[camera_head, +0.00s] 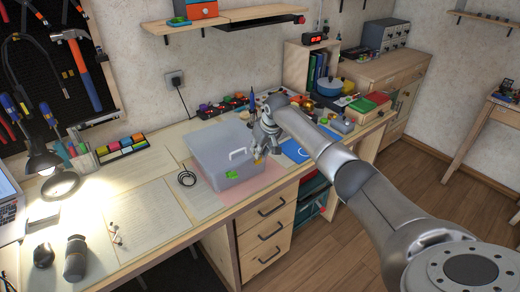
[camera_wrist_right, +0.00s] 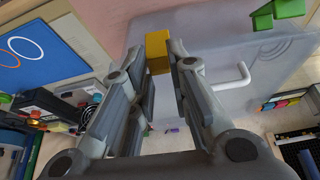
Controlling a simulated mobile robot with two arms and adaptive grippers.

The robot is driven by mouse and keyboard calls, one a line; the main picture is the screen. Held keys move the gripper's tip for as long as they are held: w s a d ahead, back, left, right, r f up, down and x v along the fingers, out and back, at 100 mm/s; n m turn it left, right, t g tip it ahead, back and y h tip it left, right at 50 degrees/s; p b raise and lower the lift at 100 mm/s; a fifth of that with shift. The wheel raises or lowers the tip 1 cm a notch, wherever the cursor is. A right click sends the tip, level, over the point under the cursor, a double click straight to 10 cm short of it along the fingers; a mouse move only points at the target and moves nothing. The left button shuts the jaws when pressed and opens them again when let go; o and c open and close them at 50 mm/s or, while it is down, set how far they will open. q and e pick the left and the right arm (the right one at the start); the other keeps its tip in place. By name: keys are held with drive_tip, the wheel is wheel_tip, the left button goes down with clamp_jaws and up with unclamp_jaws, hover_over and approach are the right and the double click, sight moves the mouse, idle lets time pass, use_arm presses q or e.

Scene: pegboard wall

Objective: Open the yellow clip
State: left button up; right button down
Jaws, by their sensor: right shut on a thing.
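A grey translucent lidded box (camera_head: 212,158) stands on the workbench, with a white handle (camera_head: 237,153) on it. The yellow clip (camera_wrist_right: 157,50) sits at the box's edge in the wrist view, between the fingertips of my right gripper (camera_wrist_right: 169,62), which is shut on it. In the head view, my right gripper (camera_head: 262,146) is at the box's right side and the yellow clip is mostly hidden by it. A green clip (camera_head: 231,175) is on the box's near side; it also shows in the wrist view (camera_wrist_right: 277,12). My left gripper is not in view.
A pink mat (camera_head: 247,190) lies under the box. Coloured small items crowd the bench behind. Papers (camera_head: 148,215) and a lit lamp (camera_head: 55,180) are at left.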

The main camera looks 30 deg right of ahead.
drive_tip(key=shift+s+f+t, duration=0.4)
drive_tip(key=shift+s+t, duration=0.4)
drive_tip(key=shift+t, duration=0.55)
drive_tip(key=shift+s+f+t, duration=0.45)
drive_tip(key=shift+s+t, duration=0.3)
drive_tip(key=shift+t, duration=0.65)
drive_tip(key=shift+s+f+t, duration=0.4)
drive_tip(key=shift+s+t, duration=0.4)
drive_tip(key=shift+t, duration=0.55)
drive_tip(key=c, duration=1.4)
unclamp_jaws()
drive_tip(key=shift+o, duration=0.2)
